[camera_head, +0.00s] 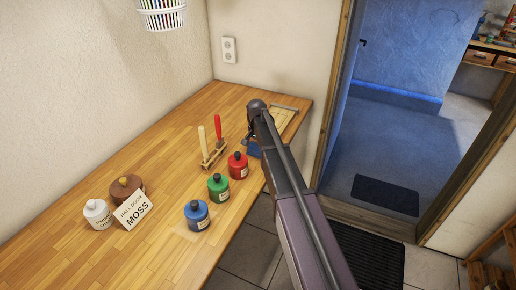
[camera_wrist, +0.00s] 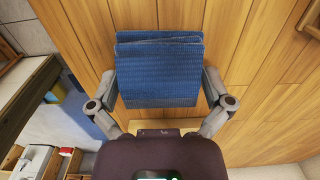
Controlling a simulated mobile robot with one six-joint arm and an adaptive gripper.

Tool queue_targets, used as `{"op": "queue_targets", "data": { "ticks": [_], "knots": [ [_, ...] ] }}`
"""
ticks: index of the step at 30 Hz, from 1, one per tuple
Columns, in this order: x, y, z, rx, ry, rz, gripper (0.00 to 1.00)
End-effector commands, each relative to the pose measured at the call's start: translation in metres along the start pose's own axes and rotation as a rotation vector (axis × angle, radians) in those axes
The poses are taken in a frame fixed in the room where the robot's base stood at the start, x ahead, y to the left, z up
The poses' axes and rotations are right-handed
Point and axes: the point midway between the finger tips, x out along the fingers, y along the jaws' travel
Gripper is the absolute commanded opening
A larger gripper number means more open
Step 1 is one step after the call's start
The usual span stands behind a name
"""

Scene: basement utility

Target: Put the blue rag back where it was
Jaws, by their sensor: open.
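The blue rag (camera_wrist: 158,72) looks folded, in layers, and lies on the wooden worktop between my gripper's two fingers. A small part of the blue rag (camera_head: 253,149) shows in the head view beside my arm, near the worktop's right edge. My gripper (camera_wrist: 160,88) is open, with one finger on each side of the rag. I cannot tell whether the fingers touch it. In the head view my arm hides most of the gripper and part of the rag.
On the worktop (camera_head: 150,180) stand red (camera_head: 238,165), green (camera_head: 218,187) and blue (camera_head: 197,214) jars, a wooden rack (camera_head: 213,155) with two upright tools, a "MOSS" card (camera_head: 134,209), a brown pot (camera_head: 125,188) and a white jar (camera_head: 98,214). A shallow tray (camera_head: 286,118) lies behind my arm.

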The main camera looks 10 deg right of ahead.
Motion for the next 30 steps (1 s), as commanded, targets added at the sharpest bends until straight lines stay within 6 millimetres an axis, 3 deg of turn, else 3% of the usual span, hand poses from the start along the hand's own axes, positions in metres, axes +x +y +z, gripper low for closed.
{"op": "queue_targets", "data": {
  "ticks": [30],
  "knots": [
    [-0.076,0.000,0.000,0.000,0.000,0.000,1.00]
  ]
}}
